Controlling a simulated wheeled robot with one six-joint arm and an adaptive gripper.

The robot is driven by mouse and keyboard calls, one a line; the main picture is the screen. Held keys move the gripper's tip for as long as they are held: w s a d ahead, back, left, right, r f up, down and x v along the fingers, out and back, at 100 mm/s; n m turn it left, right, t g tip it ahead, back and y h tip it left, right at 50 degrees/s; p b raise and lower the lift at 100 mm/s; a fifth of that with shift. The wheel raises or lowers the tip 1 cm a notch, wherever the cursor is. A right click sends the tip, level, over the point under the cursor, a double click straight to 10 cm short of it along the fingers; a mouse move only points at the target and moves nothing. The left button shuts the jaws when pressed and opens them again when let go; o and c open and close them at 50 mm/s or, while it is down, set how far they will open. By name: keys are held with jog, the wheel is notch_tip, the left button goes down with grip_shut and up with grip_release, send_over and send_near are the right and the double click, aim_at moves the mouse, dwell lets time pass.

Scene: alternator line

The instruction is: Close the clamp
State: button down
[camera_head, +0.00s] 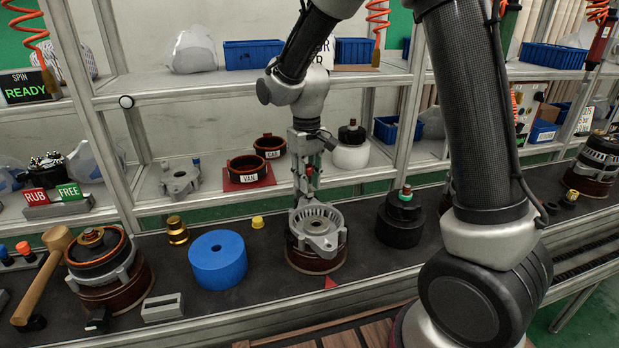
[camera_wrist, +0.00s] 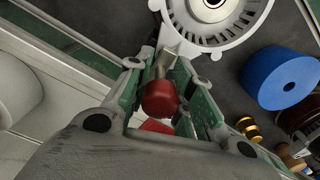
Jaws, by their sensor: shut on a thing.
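The clamp shows as a red-knobbed handle (camera_head: 309,171) at the back of a grey alternator housing (camera_head: 319,240), which sits on a brown round base (camera_head: 316,262) on the bench. My gripper (camera_head: 305,185) is above the rear edge of the housing, pointing down. In the wrist view the red knob (camera_wrist: 161,98) and its metal stem lie between my green-padded fingers (camera_wrist: 160,62), which are shut on it. The housing (camera_wrist: 215,18) with its finned ring shows just beyond the fingertips. The fingers hide much of the clamp, so I cannot tell its exact angle.
A blue cylinder (camera_head: 217,260) stands left of the housing, and a black stack with a green and red top (camera_head: 400,218) stands right. A small yellow cap (camera_head: 258,222) lies behind. The shelf (camera_head: 215,195) with labelled rings (camera_head: 248,169) is close behind my gripper.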

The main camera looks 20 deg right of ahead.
jog(key=shift+a+m, duration=0.25)
jog(key=shift+m, duration=0.45)
jog(key=c, duration=1.4)
grip_release()
notch_tip(320, 180, up, 12)
jog(key=shift+r, duration=0.1)
